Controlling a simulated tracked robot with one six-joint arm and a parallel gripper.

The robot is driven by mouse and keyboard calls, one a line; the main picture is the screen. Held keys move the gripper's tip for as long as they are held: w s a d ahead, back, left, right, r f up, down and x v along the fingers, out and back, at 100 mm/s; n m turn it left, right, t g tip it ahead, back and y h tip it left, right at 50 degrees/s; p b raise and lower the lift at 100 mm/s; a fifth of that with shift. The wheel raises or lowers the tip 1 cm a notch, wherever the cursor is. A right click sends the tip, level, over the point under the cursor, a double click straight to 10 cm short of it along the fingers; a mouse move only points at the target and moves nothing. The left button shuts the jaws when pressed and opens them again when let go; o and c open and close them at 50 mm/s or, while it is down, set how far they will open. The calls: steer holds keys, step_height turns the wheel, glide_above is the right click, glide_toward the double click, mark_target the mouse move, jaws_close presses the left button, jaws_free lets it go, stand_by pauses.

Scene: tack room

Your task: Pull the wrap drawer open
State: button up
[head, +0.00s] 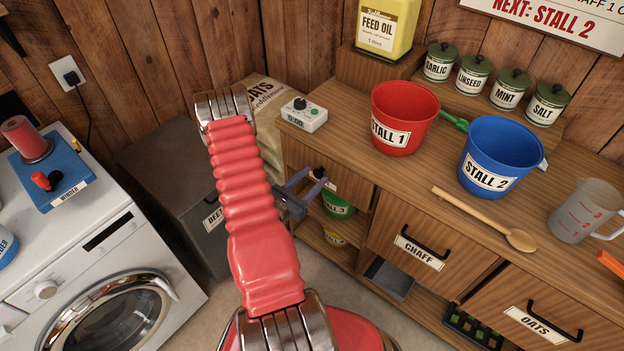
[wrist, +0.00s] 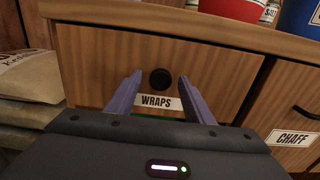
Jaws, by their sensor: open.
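The wrap drawer (wrist: 90,65) is a brown wooden front with a round black knob (wrist: 160,79) and a white "WRAPS" label below it. It looks shut, flush with the cabinet. My gripper (head: 308,180) is open and empty, pointing at the drawer. In the wrist view, the purple fingertips of my gripper (wrist: 159,78) stand left and right of the knob, apart from it. I cannot tell how far they reach along it.
The counter (head: 405,175) overhangs the drawer and carries a timer (head: 304,114), a red bucket (head: 404,105) and a blue bucket (head: 505,145). The chaff drawer (head: 400,262) is to the right. A dark bin (head: 170,170) and a sack (head: 282,135) stand to the left.

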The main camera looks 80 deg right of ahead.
steer(key=shift+d, duration=0.2)
steer(key=shift+c, duration=0.6)
jaws_close()
steer(key=shift+a, duration=0.1)
